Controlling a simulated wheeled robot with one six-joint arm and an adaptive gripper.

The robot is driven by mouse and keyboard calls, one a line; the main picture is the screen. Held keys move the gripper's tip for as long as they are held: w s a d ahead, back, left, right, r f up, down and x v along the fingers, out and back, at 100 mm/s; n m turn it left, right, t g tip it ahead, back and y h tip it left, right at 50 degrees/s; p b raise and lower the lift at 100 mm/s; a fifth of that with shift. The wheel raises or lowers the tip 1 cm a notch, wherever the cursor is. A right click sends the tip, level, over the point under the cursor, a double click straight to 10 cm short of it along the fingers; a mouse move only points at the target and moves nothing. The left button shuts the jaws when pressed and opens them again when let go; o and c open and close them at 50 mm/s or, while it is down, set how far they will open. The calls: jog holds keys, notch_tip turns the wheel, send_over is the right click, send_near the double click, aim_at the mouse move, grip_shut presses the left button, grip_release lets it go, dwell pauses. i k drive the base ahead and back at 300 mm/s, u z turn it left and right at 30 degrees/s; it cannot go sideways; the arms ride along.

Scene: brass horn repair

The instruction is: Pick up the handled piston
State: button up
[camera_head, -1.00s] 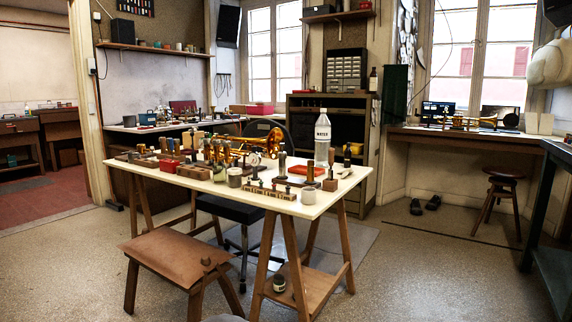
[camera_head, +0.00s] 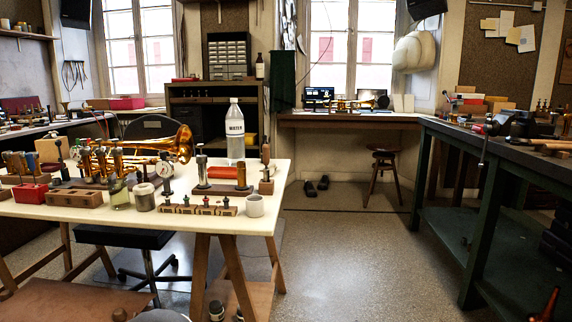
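Several small upright valve parts and tools stand on the cream-topped trestle table (camera_head: 150,212) at the left. A silver upright piece with a dark top (camera_head: 201,168) and a brass cylinder (camera_head: 241,176) stand on a dark wooden base. A slim piece with a brown top (camera_head: 265,155) stands on a small block at the table's right end. I cannot tell which of these pieces is the handled piston; they are too small. My gripper is not in view.
A green workbench (camera_head: 490,140) fills the right. Open floor (camera_head: 345,260) lies between.

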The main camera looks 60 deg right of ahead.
aim_at(266, 148)
jog(key=z, duration=0.75)
jog(key=i, duration=0.75)
jog(key=z, duration=0.75)
